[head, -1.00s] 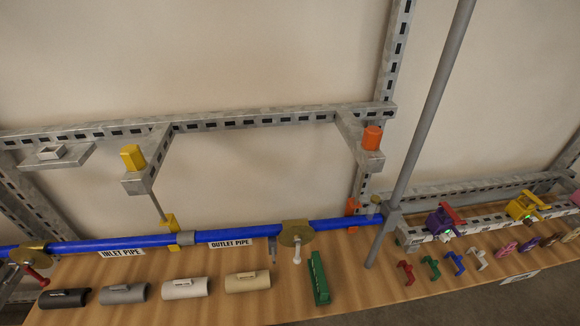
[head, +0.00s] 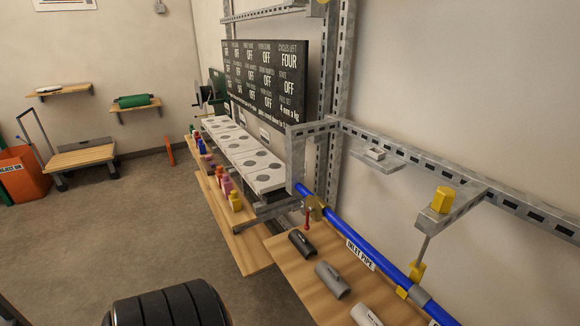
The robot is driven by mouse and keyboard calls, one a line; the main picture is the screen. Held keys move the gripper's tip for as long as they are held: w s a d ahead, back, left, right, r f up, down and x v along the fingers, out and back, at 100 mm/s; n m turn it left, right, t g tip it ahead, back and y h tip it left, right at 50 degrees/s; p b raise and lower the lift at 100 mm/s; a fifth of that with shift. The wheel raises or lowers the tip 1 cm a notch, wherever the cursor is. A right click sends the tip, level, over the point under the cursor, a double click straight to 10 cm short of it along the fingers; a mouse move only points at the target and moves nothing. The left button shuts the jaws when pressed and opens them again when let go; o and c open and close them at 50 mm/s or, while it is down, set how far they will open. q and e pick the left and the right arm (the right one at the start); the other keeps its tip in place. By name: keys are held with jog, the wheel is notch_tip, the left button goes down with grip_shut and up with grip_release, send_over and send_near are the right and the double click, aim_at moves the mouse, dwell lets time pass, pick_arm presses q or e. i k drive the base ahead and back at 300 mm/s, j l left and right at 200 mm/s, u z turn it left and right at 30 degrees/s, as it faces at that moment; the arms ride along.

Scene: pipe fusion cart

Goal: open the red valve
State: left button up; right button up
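A red valve handle (head: 307,217) hangs down at the far end of the blue pipe (head: 348,236), by a brass-coloured fitting (head: 315,208). It is small in the view, and its exact setting cannot be told. The pipe carries an "INLET PIPE" label (head: 360,255) and runs above a wooden bench towards the lower right. Neither of my grippers is in view.
The wooden bench (head: 285,258) holds black (head: 301,244), grey (head: 332,280) and whitish (head: 367,316) half-round shells. A metal rail with a yellow block (head: 442,199) stands above. A dark status board (head: 265,78) is at the back. Open floor (head: 130,225) lies left.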

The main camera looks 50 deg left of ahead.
aim_at(311, 209)
jog(key=u, duration=1.55)
jog(key=i+j+z, duration=0.15)
jog(key=z, duration=0.3)
jog(key=i+j+z, duration=0.1)
jog(key=j+z, duration=0.6)
jog(key=z, duration=0.15)
jog(key=j+z, duration=0.1)
jog(key=j, duration=0.75)
jog(key=j+z, duration=0.15)
jog(key=j, duration=0.7)
jog(key=j+z, duration=0.1)
jog(key=j, duration=0.8)
jog(key=j+z, duration=0.1)
jog(key=j, duration=0.75)
jog(key=k+j+z, duration=0.1)
jog(key=j, duration=0.75)
